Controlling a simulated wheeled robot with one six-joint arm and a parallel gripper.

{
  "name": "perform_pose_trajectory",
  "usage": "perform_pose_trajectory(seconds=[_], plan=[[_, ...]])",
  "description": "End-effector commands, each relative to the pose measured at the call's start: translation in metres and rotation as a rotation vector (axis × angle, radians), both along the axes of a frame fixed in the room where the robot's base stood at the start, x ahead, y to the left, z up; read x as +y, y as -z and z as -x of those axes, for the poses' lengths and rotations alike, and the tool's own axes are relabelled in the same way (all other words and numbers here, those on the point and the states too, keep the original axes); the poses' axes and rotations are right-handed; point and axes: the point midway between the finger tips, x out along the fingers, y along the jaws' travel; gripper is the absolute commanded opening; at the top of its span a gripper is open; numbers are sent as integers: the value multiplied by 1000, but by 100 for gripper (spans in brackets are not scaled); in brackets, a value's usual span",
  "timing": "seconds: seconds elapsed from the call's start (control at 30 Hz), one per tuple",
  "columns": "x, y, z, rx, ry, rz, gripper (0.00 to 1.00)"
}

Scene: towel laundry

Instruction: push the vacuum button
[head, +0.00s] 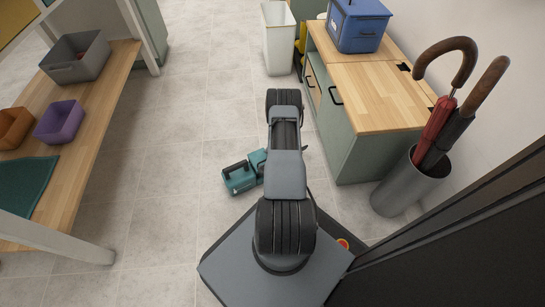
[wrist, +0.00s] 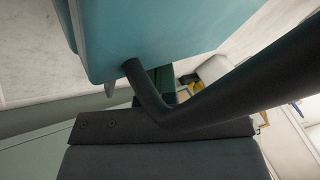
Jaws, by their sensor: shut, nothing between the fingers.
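A teal unit with a black handle (head: 236,170), which looks like the vacuum, stands on the floor left of my arm in the head view. A second teal part (head: 258,160) is beside it, partly behind my arm. In the wrist view a large teal surface (wrist: 170,30) fills the top very close up, with a bent black bar (wrist: 150,95) crossing in front to the right. My gripper (wrist: 165,125) shows as a dark screwed bar and grey block at the bottom, shut and empty, close to the black bar. Contact is unclear. No button can be made out. My arm hides the gripper in the head view.
A wooden-topped green cabinet (head: 375,100) with a blue box (head: 358,25) stands at right, with an umbrella stand (head: 405,190) in front. A white bin (head: 279,45) is at the back. A wooden shelf (head: 95,110) runs along the left. The floor between is clear.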

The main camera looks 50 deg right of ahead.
Motion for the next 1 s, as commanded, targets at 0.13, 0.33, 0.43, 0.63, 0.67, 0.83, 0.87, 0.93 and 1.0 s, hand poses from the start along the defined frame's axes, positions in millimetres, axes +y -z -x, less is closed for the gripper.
perform_pose_trajectory(seconds=[0.13,0.33,0.43,0.63,0.67,0.83,0.87,0.93,1.0], plan=[[-1,-1,0,-1,0,2,0],[-1,-8,-1,-2,0,3,0],[-1,-17,-1,-3,-1,3,0],[-1,-39,-2,-3,0,4,0],[-1,-42,-2,-3,0,4,0],[-1,-58,-1,-4,0,2,0],[-1,-60,-1,-4,0,2,0],[-1,-62,-1,-4,0,2,0],[-1,-62,-1,-4,0,2,0]])
